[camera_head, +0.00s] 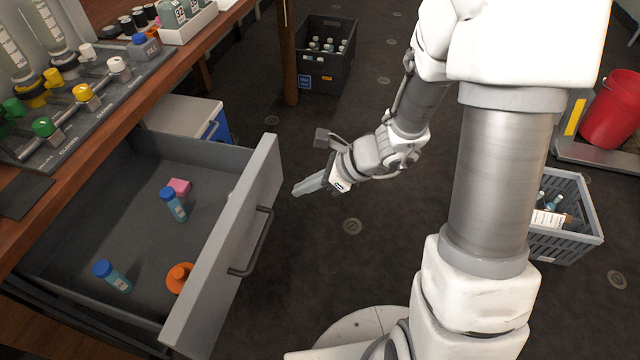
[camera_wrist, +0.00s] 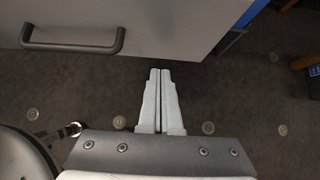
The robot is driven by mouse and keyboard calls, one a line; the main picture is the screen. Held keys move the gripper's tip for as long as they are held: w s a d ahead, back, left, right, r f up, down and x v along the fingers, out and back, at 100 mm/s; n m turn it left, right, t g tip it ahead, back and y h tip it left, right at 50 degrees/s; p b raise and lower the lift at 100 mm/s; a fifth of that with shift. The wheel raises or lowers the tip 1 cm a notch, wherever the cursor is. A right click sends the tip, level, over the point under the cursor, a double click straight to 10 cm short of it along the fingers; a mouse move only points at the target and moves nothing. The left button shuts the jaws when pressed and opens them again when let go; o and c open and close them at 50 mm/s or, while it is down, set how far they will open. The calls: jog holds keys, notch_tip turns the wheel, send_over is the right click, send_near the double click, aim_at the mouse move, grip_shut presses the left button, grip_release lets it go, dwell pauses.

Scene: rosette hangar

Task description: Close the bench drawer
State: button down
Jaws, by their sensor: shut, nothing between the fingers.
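The bench drawer (camera_head: 225,258) is pulled far out from under the wooden bench, its grey front facing right. Its dark bar handle (camera_head: 254,243) is on the front; the handle also shows in the wrist view (camera_wrist: 72,47) at the upper left. Inside lie two blue-capped vials (camera_head: 173,204) (camera_head: 112,276), a pink block (camera_head: 179,187) and an orange round piece (camera_head: 181,277). My gripper (camera_head: 298,190) is shut and empty, to the right of the drawer front's far end and apart from it in the head view. In the wrist view its fingers (camera_wrist: 160,75) point at the lower edge of the drawer front.
The bench top (camera_head: 110,118) carries a valve panel, bottles and a white tray. A white-and-blue box (camera_head: 186,118) stands behind the drawer. A dark crate (camera_head: 325,60) is at the back, a grey crate (camera_head: 566,240) at the right. Floor right of the drawer is clear.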

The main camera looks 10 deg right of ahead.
aim_at(268, 191)
jog(key=shift+w+a+f+b, duration=0.2)
jog(key=shift+w+a, duration=0.15)
jog(key=shift+a, duration=0.45)
jog(key=shift+w+a+f+b, duration=0.15)
jog(key=shift+w+a+f, duration=0.15)
jog(key=shift+a, duration=0.55)
jog(key=shift+w+a+f+b, duration=0.15)
jog(key=shift+w+a, duration=0.25)
jog(key=shift+a, duration=0.4)
jog(key=shift+a, duration=0.1)
